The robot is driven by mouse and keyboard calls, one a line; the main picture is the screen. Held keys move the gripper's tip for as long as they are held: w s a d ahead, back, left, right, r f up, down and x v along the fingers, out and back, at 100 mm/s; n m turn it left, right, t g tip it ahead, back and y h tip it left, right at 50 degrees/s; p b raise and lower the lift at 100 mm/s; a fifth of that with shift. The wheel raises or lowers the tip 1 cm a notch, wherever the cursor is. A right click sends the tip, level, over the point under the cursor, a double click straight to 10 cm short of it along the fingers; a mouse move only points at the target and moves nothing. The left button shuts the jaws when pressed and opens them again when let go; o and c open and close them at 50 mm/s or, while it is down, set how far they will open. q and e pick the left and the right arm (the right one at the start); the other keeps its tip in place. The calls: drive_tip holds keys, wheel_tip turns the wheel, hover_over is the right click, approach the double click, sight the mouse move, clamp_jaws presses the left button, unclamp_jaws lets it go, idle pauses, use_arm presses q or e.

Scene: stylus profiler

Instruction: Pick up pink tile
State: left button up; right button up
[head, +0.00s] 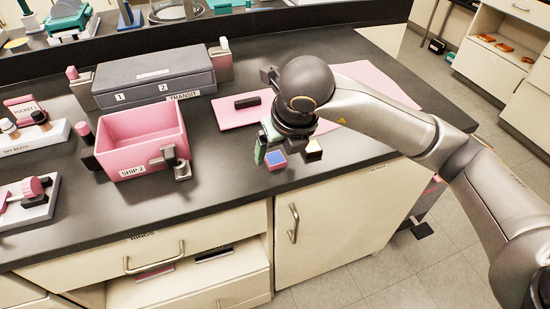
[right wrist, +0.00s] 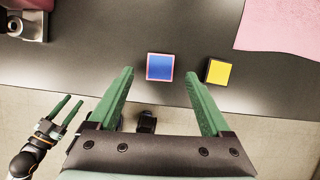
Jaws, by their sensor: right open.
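The pink tile (head: 277,160) has a blue top face with a pink border and lies near the counter's front edge. In the right wrist view the pink tile (right wrist: 160,67) shows just beyond and between the fingertips. My right gripper (right wrist: 159,78) is open and empty, its green fingers apart on either side of the tile in that view. In the head view my right gripper (head: 272,142) hangs over the counter beside the tile, partly hidden by its own wrist. My left gripper (right wrist: 65,112) shows open and empty at the lower left of the right wrist view.
A black tile with a yellow top (head: 313,150) lies close to the right. A pink SHIP 2 bin (head: 140,150) and a grey TRANSIT box (head: 155,77) stand left. Bare counter lies between bin and tiles.

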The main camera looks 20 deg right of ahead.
sight(275, 161)
drive_tip(key=shift+x, duration=1.2)
clamp_jaws()
